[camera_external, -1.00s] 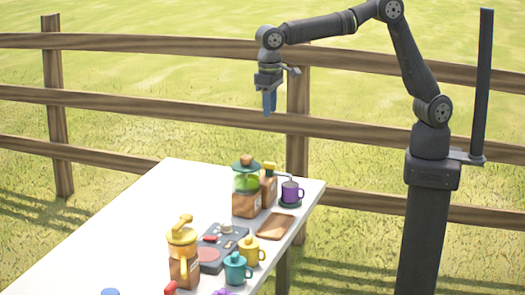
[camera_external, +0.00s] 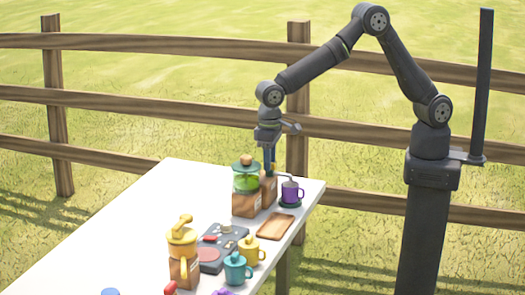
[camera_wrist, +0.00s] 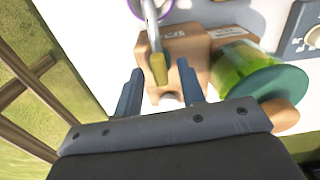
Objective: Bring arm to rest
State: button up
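My gripper (camera_external: 270,168) points down at the far end of the white table, right at the small wooden dispenser (camera_external: 268,192). In the wrist view my gripper (camera_wrist: 160,90) has its two blue-grey fingers apart, with nothing clamped between them. The wooden dispenser (camera_wrist: 188,52) lies just beyond the fingertips. Its metal spout with a yellow end (camera_wrist: 159,66) shows in the gap between the fingers. I cannot tell whether a finger touches it. In the external view the fingers hide the dispenser's yellow top.
A green jar (camera_external: 246,182) on a wooden base stands close on the left. A purple mug (camera_external: 291,192) stands on the right. A wooden tray (camera_external: 275,226), a dark stove-like panel (camera_external: 212,250), a yellow mug (camera_external: 250,250) and a teal mug (camera_external: 237,270) are nearer. The table's left side (camera_external: 130,220) is clear.

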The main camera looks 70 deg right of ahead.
jog(key=n, duration=0.7)
jog(key=shift+n, duration=0.4)
jog(key=n, duration=0.4)
jog(key=shift+n, duration=2.2)
jog(key=s+d+r+m+t+y, duration=0.1)
jog(key=s+d+r+m+t, duration=0.15)
jog(key=r+m, duration=0.4)
jog(key=s+d+r+m+t+y, duration=0.1)
jog(key=s+d+r+m+y, duration=0.15)
jog(key=r, duration=0.75)
jog(key=shift+m+h, duration=0.4)
jog(key=shift+h, duration=0.05)
jog(key=x, duration=1.7)
jog(key=shift+s+a+f, duration=0.3)
jog(key=shift+a, duration=0.15)
